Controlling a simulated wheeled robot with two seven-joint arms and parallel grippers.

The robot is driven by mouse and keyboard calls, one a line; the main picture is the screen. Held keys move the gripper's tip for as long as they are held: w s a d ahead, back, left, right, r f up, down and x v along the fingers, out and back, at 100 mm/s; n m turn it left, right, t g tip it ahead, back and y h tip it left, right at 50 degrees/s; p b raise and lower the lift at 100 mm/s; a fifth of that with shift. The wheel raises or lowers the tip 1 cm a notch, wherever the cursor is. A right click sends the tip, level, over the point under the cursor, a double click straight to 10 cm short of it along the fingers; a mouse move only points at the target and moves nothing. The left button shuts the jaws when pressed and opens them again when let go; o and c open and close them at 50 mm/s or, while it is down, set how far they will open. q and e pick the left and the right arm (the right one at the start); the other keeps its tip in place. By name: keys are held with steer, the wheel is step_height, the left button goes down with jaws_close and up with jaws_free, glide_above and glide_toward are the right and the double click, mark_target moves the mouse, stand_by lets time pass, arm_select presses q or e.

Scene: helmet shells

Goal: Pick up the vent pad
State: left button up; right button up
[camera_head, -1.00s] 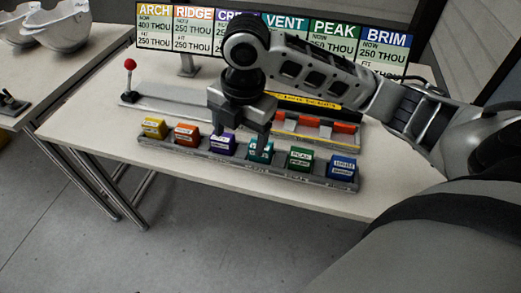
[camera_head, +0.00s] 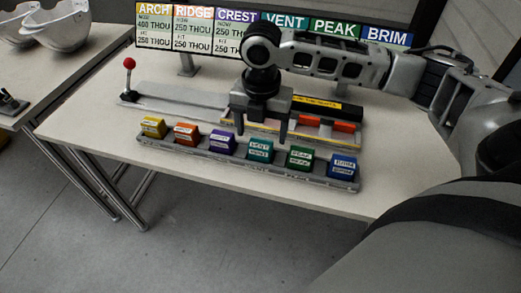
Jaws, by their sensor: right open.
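The vent pad (camera_head: 260,150) is a teal block with a white label. It sits in the grey rack (camera_head: 210,155) on the table, between the purple pad (camera_head: 222,141) and the green pad (camera_head: 299,158). My right gripper (camera_head: 262,137) points down with its two fingers spread, one to each side of the vent pad in the picture. The fingertips appear above or just behind the pad, and nothing is between them. My left gripper is not in view.
Yellow (camera_head: 153,127), orange (camera_head: 186,134) and blue (camera_head: 342,166) pads share the rack. Behind it lies a fixture with red-orange strips (camera_head: 328,124); a red-knobbed lever (camera_head: 129,64) stands left. A sign board (camera_head: 217,30) stands behind. White helmet shells (camera_head: 62,30) are far left.

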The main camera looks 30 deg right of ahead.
mark_target(261, 143)
steer(key=shift+w+f, duration=0.2)
steer(key=shift+f, duration=2.45)
steer(key=c, duration=1.1)
